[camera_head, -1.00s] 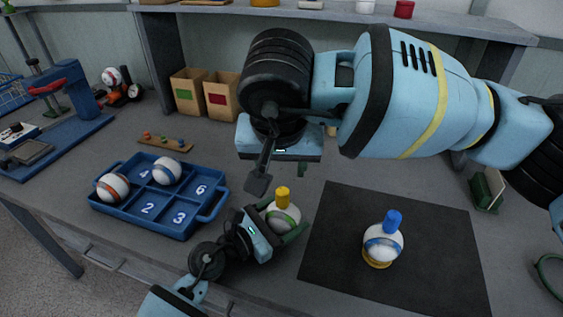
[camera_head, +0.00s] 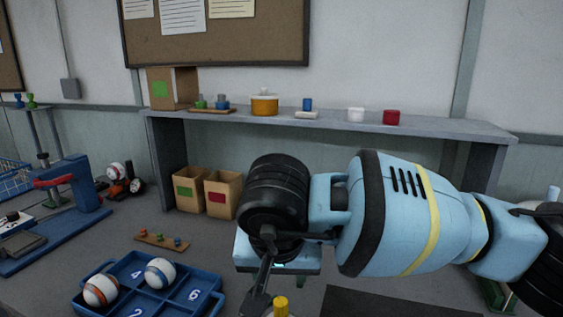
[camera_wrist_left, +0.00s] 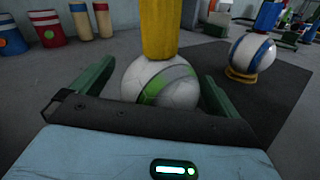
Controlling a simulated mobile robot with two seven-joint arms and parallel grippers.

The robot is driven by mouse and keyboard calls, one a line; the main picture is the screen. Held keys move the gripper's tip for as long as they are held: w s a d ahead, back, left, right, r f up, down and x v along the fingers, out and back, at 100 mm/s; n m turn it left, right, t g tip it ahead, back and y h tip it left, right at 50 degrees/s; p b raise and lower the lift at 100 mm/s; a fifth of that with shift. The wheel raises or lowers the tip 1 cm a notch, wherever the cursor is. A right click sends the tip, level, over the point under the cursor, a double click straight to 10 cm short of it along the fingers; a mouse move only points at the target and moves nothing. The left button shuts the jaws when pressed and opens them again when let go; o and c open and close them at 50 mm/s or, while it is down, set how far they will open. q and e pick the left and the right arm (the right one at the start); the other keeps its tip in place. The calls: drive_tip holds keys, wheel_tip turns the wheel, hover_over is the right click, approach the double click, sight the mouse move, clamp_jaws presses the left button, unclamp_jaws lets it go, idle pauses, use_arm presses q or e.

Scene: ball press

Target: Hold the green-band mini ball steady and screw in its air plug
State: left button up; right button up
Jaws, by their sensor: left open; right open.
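The green-band mini ball (camera_wrist_left: 165,88) sits between the fingers of my left gripper (camera_wrist_left: 155,90) in the left wrist view. A green finger stands on either side of it, and the gripper is open. A yellow air plug (camera_wrist_left: 159,28) stands upright on top of the ball; its lower end hides where it meets the ball. In the head view only the plug's yellow top (camera_head: 281,305) shows at the bottom edge. My right gripper (camera_head: 279,270) is open above and close to the plug in the picture; its fingers are mostly hidden.
A blue-band ball (camera_wrist_left: 252,53) with a blue plug sits on a yellow ring on the dark mat (camera_wrist_left: 283,95). A blue numbered tray (camera_head: 207,303) holds two balls at lower left. A blue press (camera_head: 65,200) stands left; two cardboard boxes (camera_head: 222,194) stand under the shelf (camera_head: 330,124).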

idle(0.4)
use_arm(q)
drive_tip(key=v, duration=1.2)
drive_tip(key=shift+s, duration=0.1)
